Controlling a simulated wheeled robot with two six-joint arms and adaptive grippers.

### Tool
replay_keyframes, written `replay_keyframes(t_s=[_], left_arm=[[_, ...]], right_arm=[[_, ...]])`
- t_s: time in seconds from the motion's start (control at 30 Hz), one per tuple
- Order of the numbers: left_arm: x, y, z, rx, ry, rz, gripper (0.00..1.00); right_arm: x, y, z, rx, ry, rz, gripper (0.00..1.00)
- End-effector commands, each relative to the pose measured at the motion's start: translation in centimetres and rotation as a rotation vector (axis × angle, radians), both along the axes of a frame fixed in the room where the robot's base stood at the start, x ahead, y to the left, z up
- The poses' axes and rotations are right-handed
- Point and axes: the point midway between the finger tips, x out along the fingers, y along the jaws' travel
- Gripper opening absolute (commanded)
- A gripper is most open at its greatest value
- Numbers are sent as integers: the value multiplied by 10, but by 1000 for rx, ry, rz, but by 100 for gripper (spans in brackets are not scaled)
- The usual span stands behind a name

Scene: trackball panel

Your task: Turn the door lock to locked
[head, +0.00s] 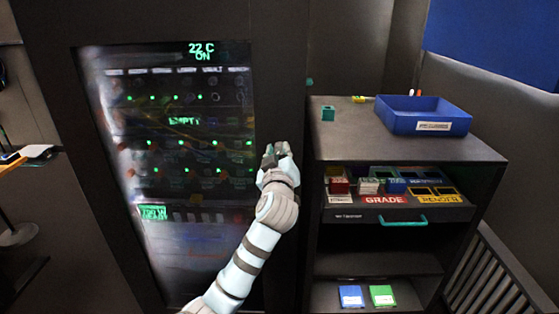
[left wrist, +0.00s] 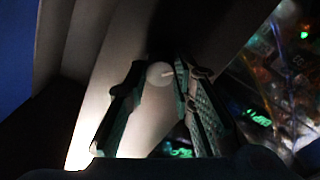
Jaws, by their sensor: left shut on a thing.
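The door lock is a pale round knob (left wrist: 157,76) on the door's frame strip in the left wrist view. A short light mark on it lies nearly sideways, tilted a little. My left gripper (left wrist: 159,76) has one finger on each side of the knob and is shut on it. In the head view my left gripper (head: 275,150) is at the right edge of the glass door (head: 180,255), and it hides the lock there. My right gripper is in neither view.
A dark cabinet (head: 330,155) stands close to the right of my left gripper. It carries a blue tray (head: 432,126) on top and an open drawer with a teal handle (head: 403,221). Several small coloured boxes are in the drawer. Blue and green cards (head: 383,295) lie on the low shelf.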

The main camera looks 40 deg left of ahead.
Motion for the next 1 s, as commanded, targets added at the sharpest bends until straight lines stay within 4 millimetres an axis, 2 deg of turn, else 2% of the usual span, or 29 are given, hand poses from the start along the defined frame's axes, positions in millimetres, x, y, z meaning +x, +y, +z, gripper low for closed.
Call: replay_keyframes(t_s=[0.03,0.6,1.0], left_arm=[[0,0,-3,-33,-25,0,0],[0,0,-4,-449,-340,0,0],[0,0,-2,-614,-465,0,0]], right_arm=[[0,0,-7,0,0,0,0],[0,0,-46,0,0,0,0],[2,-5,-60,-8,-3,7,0]])
